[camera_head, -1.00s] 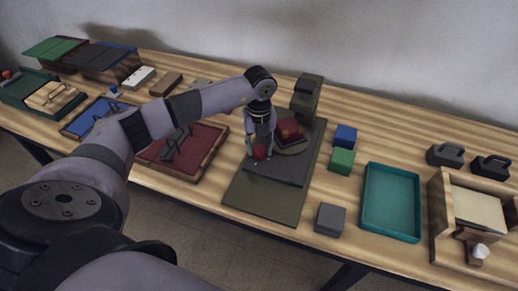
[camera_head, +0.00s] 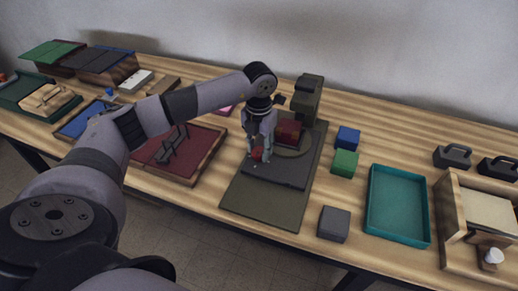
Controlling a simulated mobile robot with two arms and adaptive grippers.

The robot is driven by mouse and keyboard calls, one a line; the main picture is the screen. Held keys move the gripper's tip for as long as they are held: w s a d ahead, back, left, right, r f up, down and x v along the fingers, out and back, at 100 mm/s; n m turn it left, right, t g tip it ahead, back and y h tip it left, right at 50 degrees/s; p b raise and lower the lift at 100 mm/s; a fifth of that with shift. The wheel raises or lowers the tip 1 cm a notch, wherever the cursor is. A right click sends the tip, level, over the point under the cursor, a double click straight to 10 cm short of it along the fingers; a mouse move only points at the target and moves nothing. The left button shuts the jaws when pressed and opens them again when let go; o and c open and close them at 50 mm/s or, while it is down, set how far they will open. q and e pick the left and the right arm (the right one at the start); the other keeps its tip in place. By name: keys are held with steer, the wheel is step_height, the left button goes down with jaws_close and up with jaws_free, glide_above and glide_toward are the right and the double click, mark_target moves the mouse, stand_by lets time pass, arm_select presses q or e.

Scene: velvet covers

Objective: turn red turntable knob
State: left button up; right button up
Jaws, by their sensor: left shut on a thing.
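The red turntable knob (camera_head: 258,154) sits at the front left of a dark box on a flat olive base (camera_head: 268,203). My left gripper (camera_head: 259,153) points down over it and is shut on the knob. The fingers partly hide the knob. Behind it, a round turntable plate (camera_head: 304,149) carries a red block (camera_head: 288,132). An upright dark olive block (camera_head: 306,97) stands at the back of the base. My right gripper is not in view.
A blue cube (camera_head: 347,138), a green cube (camera_head: 344,163) and a grey cube (camera_head: 333,224) stand to the right. Beyond are a teal tray (camera_head: 398,240) and a wooden box (camera_head: 446,230). A red tray (camera_head: 187,178) lies left, under my left arm.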

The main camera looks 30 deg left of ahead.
mark_target(259, 150)
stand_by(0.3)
arm_select(q)
steer(key=o, duration=1.2)
steer(key=shift+c, duration=0.2)
step_height(259, 150, up, 12)
